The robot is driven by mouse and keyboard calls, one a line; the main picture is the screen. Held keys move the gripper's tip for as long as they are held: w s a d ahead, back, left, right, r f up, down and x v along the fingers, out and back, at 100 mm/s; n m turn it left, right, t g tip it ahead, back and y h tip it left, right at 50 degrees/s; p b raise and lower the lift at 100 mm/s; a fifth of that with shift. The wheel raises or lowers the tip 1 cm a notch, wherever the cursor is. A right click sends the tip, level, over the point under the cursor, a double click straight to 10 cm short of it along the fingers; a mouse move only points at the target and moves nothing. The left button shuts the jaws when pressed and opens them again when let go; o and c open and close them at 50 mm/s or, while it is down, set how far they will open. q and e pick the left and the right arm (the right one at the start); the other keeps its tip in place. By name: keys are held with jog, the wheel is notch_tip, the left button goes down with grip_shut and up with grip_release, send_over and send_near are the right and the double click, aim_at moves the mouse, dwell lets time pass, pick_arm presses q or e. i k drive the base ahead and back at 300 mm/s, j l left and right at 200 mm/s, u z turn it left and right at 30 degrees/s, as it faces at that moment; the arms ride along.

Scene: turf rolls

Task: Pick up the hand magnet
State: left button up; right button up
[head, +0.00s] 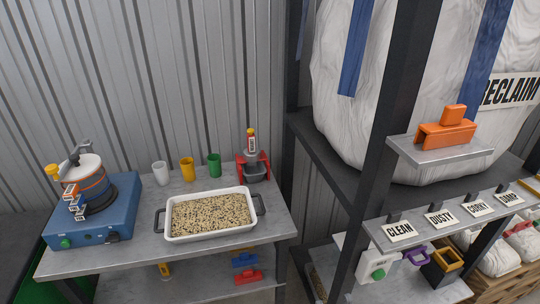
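An orange block with a raised grip on top (446,130) rests on a small grey bracket shelf (418,154) at the right. It may be the hand magnet, but I cannot tell for sure. A blue piece (244,260) and a red piece (248,276) with handle-like shapes lie on the lower shelf under the table, partly shaded. Neither of my grippers is in view.
A grey table (130,253) holds a white tray of grain (238,230), a blue machine (123,220), white (160,173), yellow (187,169) and green (214,165) cups, and a red stand (241,165). A dark post (385,110) rises left of the bracket shelf.

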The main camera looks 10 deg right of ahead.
aim_at(251, 154)
jog(key=i+j+z, duration=0.15)
jog(key=z, duration=0.3)
jog(key=j+z, duration=0.3)
jog(key=z, duration=0.2)
jog(key=i+j+z, duration=0.1)
jog(key=j+z, duration=0.35)
jog(key=l, duration=0.1)
